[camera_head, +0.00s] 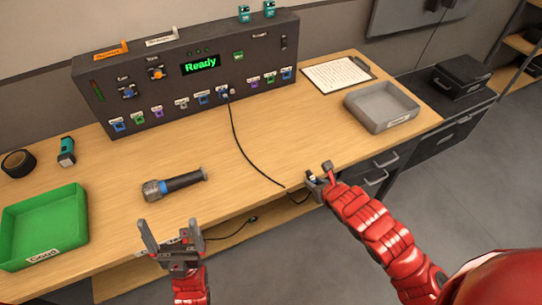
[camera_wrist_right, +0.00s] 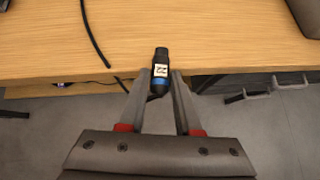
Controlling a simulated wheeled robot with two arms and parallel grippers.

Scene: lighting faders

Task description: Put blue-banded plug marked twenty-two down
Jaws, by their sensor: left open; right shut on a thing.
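The blue-banded plug (camera_wrist_right: 160,70) is a small black connector with a white label and a blue band. The label's digits look like 22 but are small. My right gripper (camera_wrist_right: 157,90) is shut on the plug, close to the table's front edge; in the head view the right gripper (camera_head: 321,175) hides most of it. A black cable shows beside the plug.

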